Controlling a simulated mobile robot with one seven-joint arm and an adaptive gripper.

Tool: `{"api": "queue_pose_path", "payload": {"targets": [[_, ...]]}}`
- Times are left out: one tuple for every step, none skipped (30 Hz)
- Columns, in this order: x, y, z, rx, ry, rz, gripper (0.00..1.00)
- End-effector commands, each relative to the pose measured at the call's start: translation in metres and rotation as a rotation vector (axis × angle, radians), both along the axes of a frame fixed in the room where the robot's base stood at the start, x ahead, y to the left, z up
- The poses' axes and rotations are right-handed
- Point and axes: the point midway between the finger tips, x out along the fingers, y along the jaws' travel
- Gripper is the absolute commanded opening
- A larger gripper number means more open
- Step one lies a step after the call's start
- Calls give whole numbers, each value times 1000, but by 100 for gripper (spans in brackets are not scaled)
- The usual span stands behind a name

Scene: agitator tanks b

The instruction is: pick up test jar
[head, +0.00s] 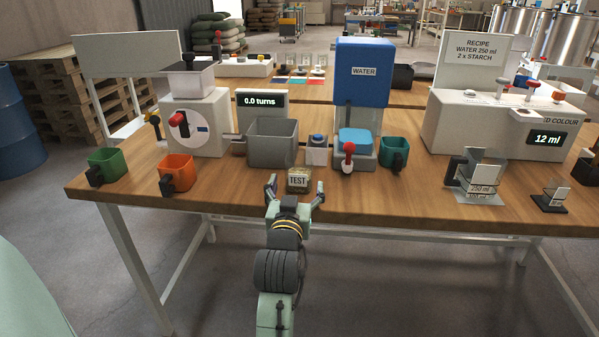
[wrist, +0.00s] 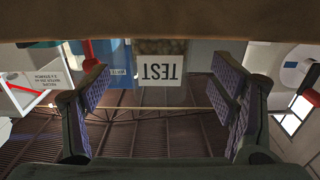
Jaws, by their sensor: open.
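The test jar (head: 298,180) is a small squat jar with a white TEST label. It stands on the wooden table near its front edge. My gripper (head: 295,188) is open just in front of the jar, with a finger on each side of it in the head view. In the wrist view the picture is upside down. The TEST label (wrist: 160,71) there lies midway between the two spread fingers of my gripper (wrist: 160,92). Whether the fingertips reach past the jar's sides, I cannot tell. Nothing is held.
On the table (head: 345,205), a grey bin (head: 272,143) and the blue water dispenser (head: 362,75) stand behind the jar. An orange cup (head: 177,172) and a green cup (head: 107,163) are at left. A measuring jug (head: 482,180) is at right. Bare wood lies either side of the jar.

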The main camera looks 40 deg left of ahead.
Motion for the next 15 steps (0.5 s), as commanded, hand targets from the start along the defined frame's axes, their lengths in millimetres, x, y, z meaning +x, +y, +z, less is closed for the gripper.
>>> {"api": "queue_pose_path", "payload": {"targets": [[5, 4, 5, 0, 1, 1, 78], [9, 6, 6, 0, 2, 1, 78], [14, 9, 7, 1, 3, 2, 78], [19, 12, 8, 2, 3, 1, 78], [23, 14, 9, 2, 3, 2, 78], [28, 17, 7, 0, 2, 1, 78], [31, 19, 6, 0, 4, 1, 78], [34, 21, 6, 2, 2, 1, 78], [37, 23, 6, 1, 2, 2, 78], [39, 24, 5, 0, 2, 2, 78], [40, 24, 4, 0, 1, 2, 78], [41, 25, 4, 0, 0, 2, 78], [41, 25, 4, 0, 0, 1, 78], [41, 25, 3, 0, 0, 1, 78], [41, 25, 3, 0, 0, 1, 78]]}}
